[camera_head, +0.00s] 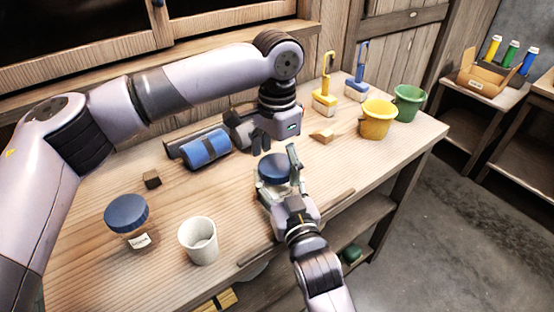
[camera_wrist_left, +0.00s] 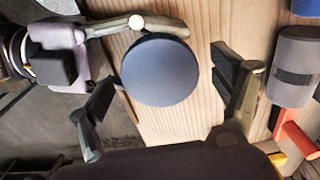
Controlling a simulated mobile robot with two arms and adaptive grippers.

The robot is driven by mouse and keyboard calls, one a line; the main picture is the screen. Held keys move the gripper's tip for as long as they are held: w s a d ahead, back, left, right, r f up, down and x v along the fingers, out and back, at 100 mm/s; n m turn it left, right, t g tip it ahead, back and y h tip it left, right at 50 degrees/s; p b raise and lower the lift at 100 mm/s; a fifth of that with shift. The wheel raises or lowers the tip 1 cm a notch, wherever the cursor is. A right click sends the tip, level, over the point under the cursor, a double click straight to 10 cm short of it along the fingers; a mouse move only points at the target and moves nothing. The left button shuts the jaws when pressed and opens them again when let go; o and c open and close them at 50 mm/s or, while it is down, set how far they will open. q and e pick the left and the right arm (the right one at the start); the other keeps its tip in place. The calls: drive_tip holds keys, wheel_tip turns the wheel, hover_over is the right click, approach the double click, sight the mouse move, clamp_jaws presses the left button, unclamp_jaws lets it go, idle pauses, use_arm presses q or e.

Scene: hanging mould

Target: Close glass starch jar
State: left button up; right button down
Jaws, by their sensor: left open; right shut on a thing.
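A glass jar (camera_head: 268,192) with a round blue lid (camera_head: 273,168) stands near the front edge of the workbench. The lid sits over the jar's mouth; I cannot tell whether it is tight. My right gripper (camera_head: 279,180) is shut on the jar's body from the front. My left gripper (camera_head: 254,138) is open, just behind and above the lid. In the left wrist view the lid (camera_wrist_left: 160,70) lies between the open left fingers, and the right gripper's finger (camera_wrist_left: 140,24) shows beside it. The glass is mostly hidden there.
A jar with a blue lid and a label (camera_head: 127,217) and a white cup (camera_head: 198,241) stand at the left front. Yellow (camera_head: 376,120) and green (camera_head: 409,103) buckets stand at the right.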

use_arm(q)
wheel_tip(320, 180, up, 12)
idle(0.6)
use_arm(e)
drive_tip(key=c, duration=0.5)
unclamp_jaws()
drive_tip(key=v, duration=1.2)
drive_tip(key=shift+r, duration=0.1)
